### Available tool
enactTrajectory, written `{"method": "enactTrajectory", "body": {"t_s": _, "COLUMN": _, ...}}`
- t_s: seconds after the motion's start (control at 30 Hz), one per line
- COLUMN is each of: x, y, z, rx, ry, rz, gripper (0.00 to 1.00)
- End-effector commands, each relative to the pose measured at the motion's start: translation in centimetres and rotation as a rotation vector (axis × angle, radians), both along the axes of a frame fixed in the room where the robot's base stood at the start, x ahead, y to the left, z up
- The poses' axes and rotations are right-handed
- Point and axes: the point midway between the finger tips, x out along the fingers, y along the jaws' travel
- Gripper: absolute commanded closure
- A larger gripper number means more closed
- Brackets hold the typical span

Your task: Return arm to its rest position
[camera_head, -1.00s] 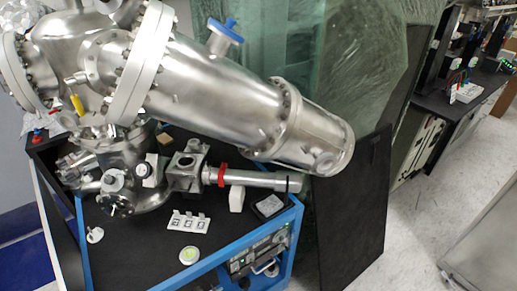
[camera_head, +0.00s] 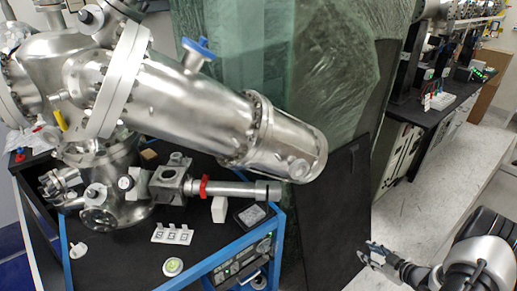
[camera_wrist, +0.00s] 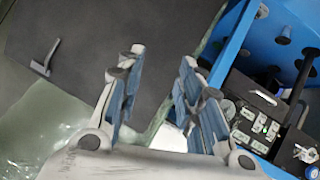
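My gripper (camera_head: 372,254) shows at the lower right of the head view, at the end of my dark and silver arm, to the right of the bench and in front of a black panel (camera_head: 340,215). In the wrist view my gripper (camera_wrist: 160,80) has its two blue-padded fingers apart with nothing between them. It is clear of the bench and the vacuum apparatus.
A large steel vacuum chamber (camera_head: 180,105) stands over a black bench top (camera_head: 120,255) with blue edges. A white holder with several slots (camera_head: 172,234) and a round green-topped item (camera_head: 173,266) lie on it. Open floor (camera_head: 430,165) is at the right.

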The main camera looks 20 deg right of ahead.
Motion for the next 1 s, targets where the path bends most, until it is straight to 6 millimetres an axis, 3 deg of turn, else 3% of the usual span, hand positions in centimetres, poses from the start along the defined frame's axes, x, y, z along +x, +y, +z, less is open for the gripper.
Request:
{"method": "enactTrajectory", "body": {"t_s": 0.03, "x": 2.2, "y": -0.9, "z": 2.9, "rx": -0.058, "ry": 0.032, "rz": -0.019, "gripper": 0.66}}
{"method": "enactTrajectory", "body": {"t_s": 0.2, "x": 7.0, "y": -2.1, "z": 11.6, "rx": -0.198, "ry": 0.13, "rz": -0.136, "gripper": 0.66}}
{"method": "enactTrajectory", "body": {"t_s": 0.33, "x": 9.3, "y": -0.8, "z": 18.6, "rx": -0.264, "ry": 0.181, "rz": -0.237, "gripper": 0.66}}
{"method": "enactTrajectory", "body": {"t_s": 0.47, "x": 10.0, "y": 2.2, "z": 25.4, "rx": -0.294, "ry": 0.217, "rz": -0.339, "gripper": 0.66}}
{"method": "enactTrajectory", "body": {"t_s": 0.57, "x": 9.5, "y": 5.6, "z": 30.0, "rx": -0.291, "ry": 0.24, "rz": -0.41, "gripper": 0.66}}
{"method": "enactTrajectory", "body": {"t_s": 0.7, "x": 7.0, "y": 11.3, "z": 35.2, "rx": -0.248, "ry": 0.274, "rz": -0.495, "gripper": 0.66}}
{"method": "enactTrajectory", "body": {"t_s": 0.87, "x": 2.3, "y": 18.8, "z": 39.0, "rx": -0.153, "ry": 0.324, "rz": -0.556, "gripper": 0.66}}
{"method": "enactTrajectory", "body": {"t_s": 1.0, "x": -3.2, "y": 25.5, "z": 40.4, "rx": -0.043, "ry": 0.388, "rz": -0.569, "gripper": 0.66}}
